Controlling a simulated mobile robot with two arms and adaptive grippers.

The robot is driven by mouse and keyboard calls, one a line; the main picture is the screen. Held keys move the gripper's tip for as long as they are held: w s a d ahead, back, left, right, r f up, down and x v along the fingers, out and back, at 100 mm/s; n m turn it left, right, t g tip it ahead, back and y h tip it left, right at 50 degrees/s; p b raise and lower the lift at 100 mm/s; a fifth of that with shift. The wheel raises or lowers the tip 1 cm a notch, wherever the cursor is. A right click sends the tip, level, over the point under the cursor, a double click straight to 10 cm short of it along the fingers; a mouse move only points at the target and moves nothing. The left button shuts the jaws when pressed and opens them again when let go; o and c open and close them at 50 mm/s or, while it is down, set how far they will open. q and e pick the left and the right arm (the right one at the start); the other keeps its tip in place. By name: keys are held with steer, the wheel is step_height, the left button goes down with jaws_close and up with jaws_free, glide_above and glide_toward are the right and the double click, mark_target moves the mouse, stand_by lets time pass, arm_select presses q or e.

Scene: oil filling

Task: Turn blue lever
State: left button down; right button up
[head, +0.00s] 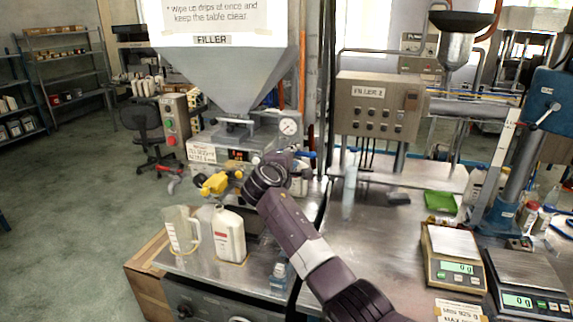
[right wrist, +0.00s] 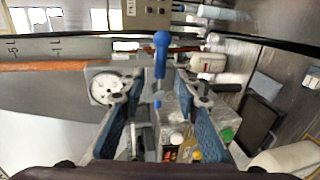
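The blue lever (right wrist: 161,58) has a rounded blue knob and a thin blue shaft. In the right wrist view it stands in the gap between the fingers of my right gripper (right wrist: 157,98). The gripper is open, with a blue-padded finger on each side of the lever and no clear contact. In the head view a small blue end of the lever (head: 306,154) shows just right of my right wrist, below the pressure gauge. The wrist hides the rest of the lever and most of the fingers. My left gripper is not in view.
The filler hopper (head: 222,75) stands above the steel table. A yellow valve (head: 214,184), a clear jug (head: 181,230) and a white bottle (head: 229,236) are left of my right arm. The gauge (right wrist: 107,87) sits close to the left finger. Scales (head: 453,262) stand at right.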

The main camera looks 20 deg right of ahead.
steer(key=v, duration=0.8)
steer(key=shift+s+a, duration=0.2)
steer(key=shift+s, duration=0.15)
steer(key=shift+r, duration=0.1)
